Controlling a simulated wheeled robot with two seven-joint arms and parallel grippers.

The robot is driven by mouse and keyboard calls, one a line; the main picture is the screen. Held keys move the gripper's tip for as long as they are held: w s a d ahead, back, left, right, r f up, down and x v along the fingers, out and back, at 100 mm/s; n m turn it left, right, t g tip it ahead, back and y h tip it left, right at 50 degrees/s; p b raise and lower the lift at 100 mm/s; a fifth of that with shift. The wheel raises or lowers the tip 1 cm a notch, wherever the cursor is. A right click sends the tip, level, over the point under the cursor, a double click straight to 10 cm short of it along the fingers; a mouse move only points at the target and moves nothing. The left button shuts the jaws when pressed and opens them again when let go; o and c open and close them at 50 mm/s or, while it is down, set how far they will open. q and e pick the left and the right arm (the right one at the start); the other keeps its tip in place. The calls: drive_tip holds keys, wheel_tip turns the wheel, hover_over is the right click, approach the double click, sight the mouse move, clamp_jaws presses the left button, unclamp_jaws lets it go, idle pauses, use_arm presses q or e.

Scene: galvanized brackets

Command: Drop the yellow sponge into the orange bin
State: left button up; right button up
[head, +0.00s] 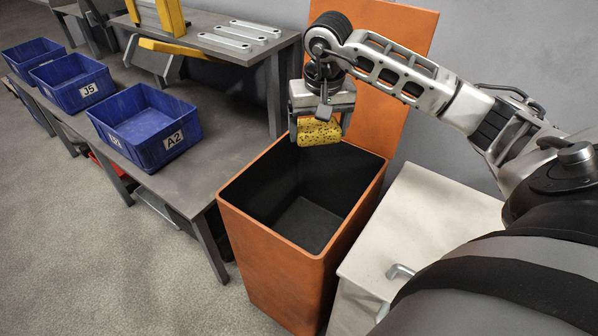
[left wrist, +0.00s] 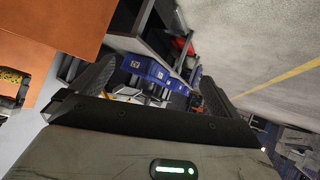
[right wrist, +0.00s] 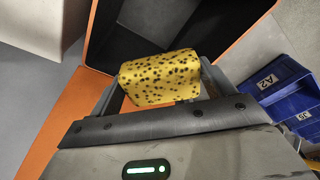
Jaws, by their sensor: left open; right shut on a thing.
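The yellow sponge (head: 318,132) with dark specks is held in my right gripper (head: 320,120), above the back part of the orange bin's opening. It also shows in the right wrist view (right wrist: 160,78), between the two fingers. The orange bin (head: 262,255) stands open at the centre of the head view, with a dark interior and no object visible inside. An upright orange panel (head: 405,40) rises behind it. My left gripper (left wrist: 155,88) is open and empty in the left wrist view; the head view does not show it.
A white cabinet (head: 425,215) with a handle stands right of the bin. On the left, a grey bench (head: 195,180) carries blue bins, the nearest labelled A2 (head: 150,150). Metal bars (head: 245,35) lie on the bench behind. Grey floor is clear at lower left.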

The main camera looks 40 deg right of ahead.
drive_tip(key=shift+f+b, duration=0.5)
drive_tip(key=shift+f, duration=0.45)
drive_tip(key=shift+f+b, duration=0.6)
drive_tip(key=shift+f, duration=0.15)
use_arm(q)
drive_tip(key=d+f+b, duration=0.1)
drive_tip(key=w+d+f+h+b, duration=0.1)
drive_tip(key=f, duration=0.1)
drive_tip(key=shift+b, duration=0.4)
use_arm(e)
wheel_tip(320, 180, down, 4)
drive_tip(key=shift+r, duration=0.2)
